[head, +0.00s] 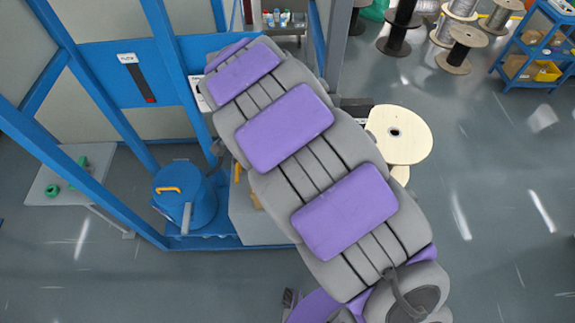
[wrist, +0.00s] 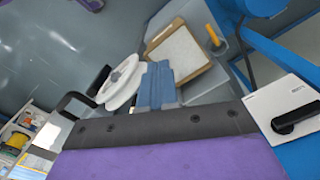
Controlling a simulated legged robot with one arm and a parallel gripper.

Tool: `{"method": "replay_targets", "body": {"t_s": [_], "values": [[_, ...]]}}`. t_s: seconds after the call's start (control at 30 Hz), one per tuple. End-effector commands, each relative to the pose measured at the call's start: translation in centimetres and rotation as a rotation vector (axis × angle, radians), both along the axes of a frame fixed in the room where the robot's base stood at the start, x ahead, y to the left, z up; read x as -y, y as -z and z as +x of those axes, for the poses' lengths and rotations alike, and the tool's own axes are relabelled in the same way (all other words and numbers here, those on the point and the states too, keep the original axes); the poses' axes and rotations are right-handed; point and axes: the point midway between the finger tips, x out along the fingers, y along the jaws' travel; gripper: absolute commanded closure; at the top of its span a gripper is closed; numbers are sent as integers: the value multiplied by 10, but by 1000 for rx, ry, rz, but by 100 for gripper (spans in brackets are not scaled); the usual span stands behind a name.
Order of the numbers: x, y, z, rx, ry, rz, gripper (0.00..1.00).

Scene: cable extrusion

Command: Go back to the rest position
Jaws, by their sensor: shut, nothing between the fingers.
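In the wrist view, my gripper (wrist: 158,70) shows as two blue fingers close together, sticking out past a dark band and a purple pad. They are shut with nothing held between them. Behind the fingers are a white spool (wrist: 122,82) on the left and a tan-framed box (wrist: 180,55) on the right, and I cannot tell the gap to either. In the head view, my own grey and purple links cross the middle, and I cannot make out the gripper there.
In the head view, a blue frame (head: 100,90) and a blue drum (head: 185,200) stand at left, and a pale reel (head: 410,130) at right. Cable spools (head: 460,48) and a blue cart (head: 535,55) stand at upper right. Floor is clear at lower right.

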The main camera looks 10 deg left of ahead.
Motion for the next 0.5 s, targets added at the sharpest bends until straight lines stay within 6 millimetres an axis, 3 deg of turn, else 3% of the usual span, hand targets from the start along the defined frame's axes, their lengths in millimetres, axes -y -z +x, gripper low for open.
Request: {"method": "replay_targets", "body": {"t_s": [0.37,0.5], "values": [[6,-1,0,1,0,2,100],[34,-9,2,2,7,-5,100]]}}
